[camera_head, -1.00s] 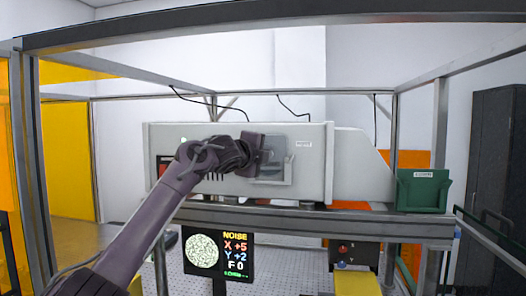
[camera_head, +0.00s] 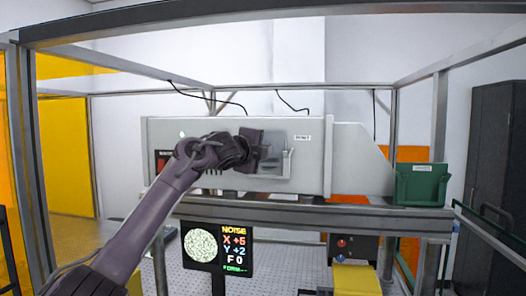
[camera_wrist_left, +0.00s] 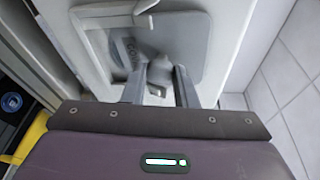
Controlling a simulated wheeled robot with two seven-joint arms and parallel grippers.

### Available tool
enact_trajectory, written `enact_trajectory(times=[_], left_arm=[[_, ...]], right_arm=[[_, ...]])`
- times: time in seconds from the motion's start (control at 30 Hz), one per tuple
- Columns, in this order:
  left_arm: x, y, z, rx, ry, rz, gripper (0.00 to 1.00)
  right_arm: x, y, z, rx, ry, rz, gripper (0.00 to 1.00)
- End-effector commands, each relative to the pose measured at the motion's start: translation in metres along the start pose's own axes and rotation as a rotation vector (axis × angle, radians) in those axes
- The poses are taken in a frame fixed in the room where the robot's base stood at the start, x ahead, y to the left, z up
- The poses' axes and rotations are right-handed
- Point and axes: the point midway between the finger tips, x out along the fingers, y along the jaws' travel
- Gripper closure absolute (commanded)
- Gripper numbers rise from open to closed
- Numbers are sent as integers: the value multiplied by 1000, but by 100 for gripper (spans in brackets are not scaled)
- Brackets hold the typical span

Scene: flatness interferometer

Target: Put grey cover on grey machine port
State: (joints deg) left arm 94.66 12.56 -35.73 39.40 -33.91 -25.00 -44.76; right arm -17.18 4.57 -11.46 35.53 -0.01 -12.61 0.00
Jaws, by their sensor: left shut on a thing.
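The grey machine (camera_head: 225,130) is a long pale box on a metal shelf in the head view. My left gripper (camera_head: 264,152) is at its front face. It is shut on the grey cover (camera_head: 281,145), a flat grey plate that it partly hides. My right gripper is out of view.
A pale bracket (camera_head: 288,170) juts from the machine face beside the cover. Metal posts frame the place.

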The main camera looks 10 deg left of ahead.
Motion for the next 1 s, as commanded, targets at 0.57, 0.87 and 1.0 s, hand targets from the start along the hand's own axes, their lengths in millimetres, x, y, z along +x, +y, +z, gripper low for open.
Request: enact_trajectory(times=[0.57,0.87,1.0], left_arm=[[0,6,-1,0,0,-1,100],[1,12,-2,0,0,-1,100],[1,14,-2,0,0,-1,100]], right_arm=[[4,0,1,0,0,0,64],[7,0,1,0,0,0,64],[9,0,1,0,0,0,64]])
